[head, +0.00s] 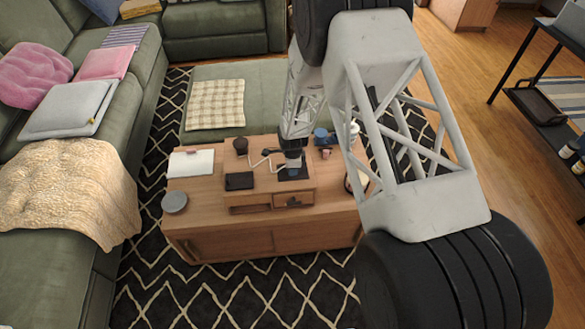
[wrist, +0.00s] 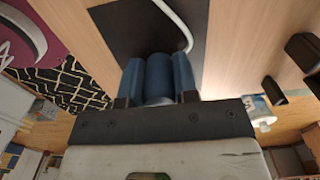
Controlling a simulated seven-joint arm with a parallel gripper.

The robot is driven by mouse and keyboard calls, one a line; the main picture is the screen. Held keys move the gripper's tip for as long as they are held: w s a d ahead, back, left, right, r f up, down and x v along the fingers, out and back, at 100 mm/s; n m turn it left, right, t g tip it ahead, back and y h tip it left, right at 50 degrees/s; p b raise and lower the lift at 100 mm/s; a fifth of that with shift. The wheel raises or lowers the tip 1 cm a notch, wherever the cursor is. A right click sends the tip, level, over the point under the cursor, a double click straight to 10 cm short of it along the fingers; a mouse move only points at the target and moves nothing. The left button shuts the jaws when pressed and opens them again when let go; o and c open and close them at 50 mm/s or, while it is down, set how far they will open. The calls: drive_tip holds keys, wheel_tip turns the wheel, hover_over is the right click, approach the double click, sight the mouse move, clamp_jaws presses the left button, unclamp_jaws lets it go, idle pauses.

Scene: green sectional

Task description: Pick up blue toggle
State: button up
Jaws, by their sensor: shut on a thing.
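The blue toggle (wrist: 159,75) is a rounded blue piece between my gripper's fingers in the wrist view. Blue parts at either side look like finger pads pressed against it. My gripper (head: 292,160) is shut on it and points down over the wooden coffee table (head: 215,192) in the head view, above a dark flat mat (wrist: 125,25). The toggle is small and mostly hidden by the gripper in the head view. I cannot tell whether it touches the mat.
A black flat object (head: 239,181), a dark cup (head: 241,145), a white notebook (head: 191,162) and a grey round item (head: 175,202) are on the table to the left. A blue mug (head: 321,136) stands close behind to the right. A white bent tube lies beside the gripper.

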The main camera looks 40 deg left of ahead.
drive_tip(key=shift+r, duration=0.2)
drive_tip(key=shift+r, duration=0.85)
drive_tip(key=shift+s+d+r, duration=0.15)
drive_tip(key=shift+d+r, duration=0.05)
drive_tip(key=shift+r, duration=0.6)
drive_tip(key=s+d+r, duration=0.1)
drive_tip(key=s+d, duration=0.9)
drive_tip(key=d, duration=0.2)
drive_tip(key=shift+r, duration=0.15)
drive_tip(key=shift+w+a, duration=0.1)
drive_tip(key=shift+a, duration=0.1)
drive_tip(key=w+a+r+n, duration=0.2)
drive_tip(key=w+a+n, duration=0.2)
drive_tip(key=a, duration=0.7)
drive_tip(key=w+a+r+n, duration=0.2)
drive_tip(key=w+a+n, duration=0.3)
drive_tip(key=a, duration=0.7)
drive_tip(key=shift+w, duration=0.25)
drive_tip(key=shift+s+a, duration=0.1)
